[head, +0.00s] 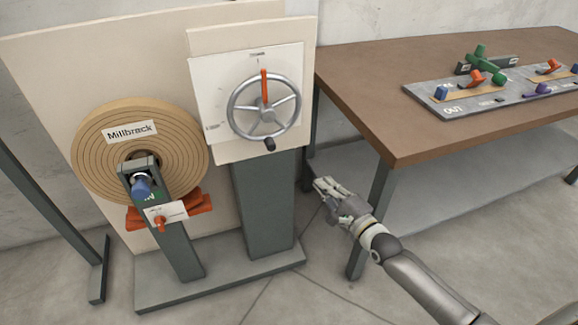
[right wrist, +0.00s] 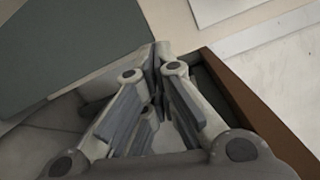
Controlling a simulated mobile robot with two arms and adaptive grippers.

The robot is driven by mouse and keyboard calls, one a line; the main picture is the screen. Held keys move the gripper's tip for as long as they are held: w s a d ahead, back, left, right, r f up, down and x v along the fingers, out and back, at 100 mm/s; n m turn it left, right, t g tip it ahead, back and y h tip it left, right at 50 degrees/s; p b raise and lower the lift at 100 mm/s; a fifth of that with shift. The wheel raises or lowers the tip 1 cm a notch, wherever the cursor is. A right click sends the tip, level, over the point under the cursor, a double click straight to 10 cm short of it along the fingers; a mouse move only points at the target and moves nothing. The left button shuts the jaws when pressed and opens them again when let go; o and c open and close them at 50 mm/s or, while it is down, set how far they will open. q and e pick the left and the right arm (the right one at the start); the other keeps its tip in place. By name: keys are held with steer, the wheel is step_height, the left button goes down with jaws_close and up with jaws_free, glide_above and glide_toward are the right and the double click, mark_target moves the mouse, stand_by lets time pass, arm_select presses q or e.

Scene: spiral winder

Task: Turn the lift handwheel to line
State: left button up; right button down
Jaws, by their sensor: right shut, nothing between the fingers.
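The lift handwheel (head: 290,112) is a grey spoked wheel on a white panel (head: 208,88) with marks at its top and lower left. An orange pointer (head: 264,84) on it points up toward the top mark. A dark knob (head: 269,144) sits at the bottom of its rim. My right gripper (head: 322,186) is shut and empty, below and to the right of the wheel, apart from it. In the right wrist view its fingers (right wrist: 158,52) meet at the tips. My left gripper is not in view.
A green-grey column (head: 264,205) supports the wheel panel. A brown table (head: 370,95) at right holds a grey board (head: 470,108) with coloured knobs.

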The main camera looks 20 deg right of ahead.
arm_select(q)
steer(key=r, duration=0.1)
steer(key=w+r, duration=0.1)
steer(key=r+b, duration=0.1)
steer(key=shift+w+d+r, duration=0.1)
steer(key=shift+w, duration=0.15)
arm_select(e)
steer(key=w+a+r+m+y, duration=0.1)
steer(key=w+a+r, duration=0.5)
steer(key=w, duration=0.3)
steer(key=shift+w+a+t, duration=0.25)
steer(key=shift+a+t, duration=0.15)
steer(key=shift+a, duration=0.2)
steer(key=shift+r, duration=0.1)
steer(key=shift+s+a, duration=0.1)
